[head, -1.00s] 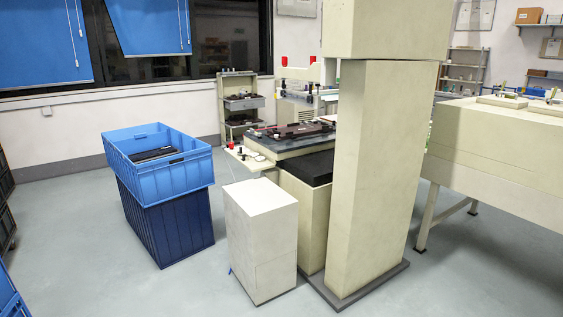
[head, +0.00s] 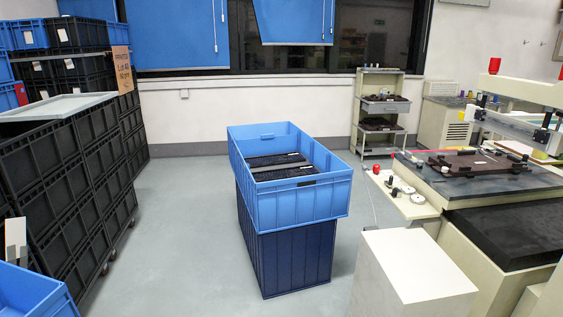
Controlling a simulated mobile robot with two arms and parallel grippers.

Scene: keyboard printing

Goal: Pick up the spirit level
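I cannot pick out a spirit level for certain in the head view. A light blue crate (head: 318,200) stands on a dark blue crate (head: 290,255) in the middle. Dark, flat, keyboard-like items (head: 275,160) lie inside it, with a thin grey strip (head: 284,168) across them that is too small to identify. On the right, the printing machine's dark bed (head: 455,187) carries a brown-red plate (head: 478,163) with small fittings. Neither of my grippers shows.
A white box-shaped cabinet (head: 415,268) stands in front of the machine. Stacked black crates (head: 60,170) line the left side, and part of a blue crate (head: 35,290) shows at bottom left. A shelf trolley (head: 381,110) stands at the back wall. Grey floor (head: 180,220) is clear left of the middle crates.

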